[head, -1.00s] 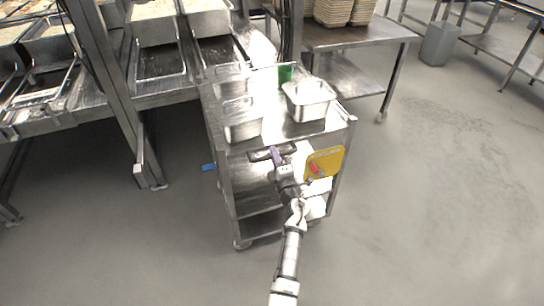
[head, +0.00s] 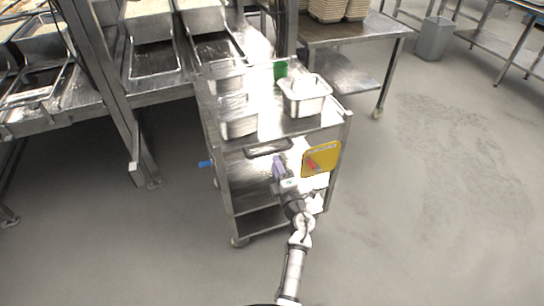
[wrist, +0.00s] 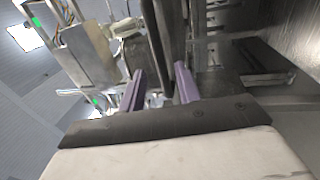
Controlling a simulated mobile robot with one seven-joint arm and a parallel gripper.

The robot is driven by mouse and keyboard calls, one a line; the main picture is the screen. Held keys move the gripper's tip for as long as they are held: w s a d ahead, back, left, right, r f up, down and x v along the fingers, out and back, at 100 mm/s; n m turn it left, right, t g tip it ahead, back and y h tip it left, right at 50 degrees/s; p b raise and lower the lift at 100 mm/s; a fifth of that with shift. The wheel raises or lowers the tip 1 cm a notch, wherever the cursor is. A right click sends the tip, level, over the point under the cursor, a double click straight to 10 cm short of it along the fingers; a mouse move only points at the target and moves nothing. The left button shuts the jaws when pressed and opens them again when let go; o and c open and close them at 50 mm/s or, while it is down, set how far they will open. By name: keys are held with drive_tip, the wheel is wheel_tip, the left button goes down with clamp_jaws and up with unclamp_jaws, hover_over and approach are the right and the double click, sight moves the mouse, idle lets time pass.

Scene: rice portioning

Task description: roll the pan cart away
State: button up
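The pan cart (head: 237,196) is a steel trolley with shelves, standing at the end of the steel counter. Its dark handle (head: 268,148) is on the near side below the top shelf. Metal pans stand on top: one at the right (head: 304,104), one at the left front (head: 238,127) and one behind it. My gripper (head: 279,166) is just below the handle in the head view, apart from it there. In the wrist view its purple fingers (wrist: 160,86) are spread. A dark bar shows beyond and between them; I cannot tell whether it is the handle.
A yellow board (head: 321,159) hangs on the cart's near side, right of my gripper. The counter (head: 150,95) and its post (head: 108,98) are close on the left. A side table (head: 352,34) is behind. The floor (head: 445,170) at the right is clear.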

drive_tip(key=v, duration=0.7)
drive_tip(key=shift+s+b, duration=0.3)
drive_tip(key=shift+b, duration=0.15)
drive_tip(key=shift+d+f, duration=0.1)
